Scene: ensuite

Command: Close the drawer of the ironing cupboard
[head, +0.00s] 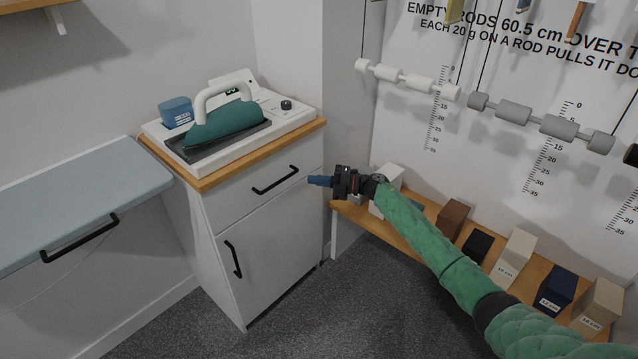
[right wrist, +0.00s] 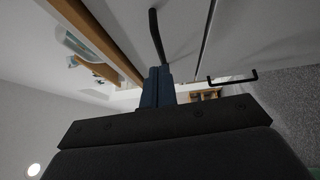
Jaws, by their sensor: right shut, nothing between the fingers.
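The ironing cupboard (head: 281,248) is a white cabinet with a wooden top. Its drawer (head: 232,208) is at the top, with a black bar handle (head: 275,180); the drawer front looks about flush with the door below, though a small gap is hard to judge. The door has its own black handle (head: 233,259). My right gripper (head: 312,181) is shut and empty, just right of the drawer handle near the cabinet's right edge. In the right wrist view, its blue fingers (right wrist: 157,88) are together beside the drawer handle (right wrist: 157,36); contact cannot be told. My left gripper is not in view.
A green iron (head: 228,122) rests on a white base on the cupboard top beside a blue box (head: 176,111). A blue-grey board (head: 75,205) with a handle is at left. A wooden bench (head: 452,250) with several blocks stands at right.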

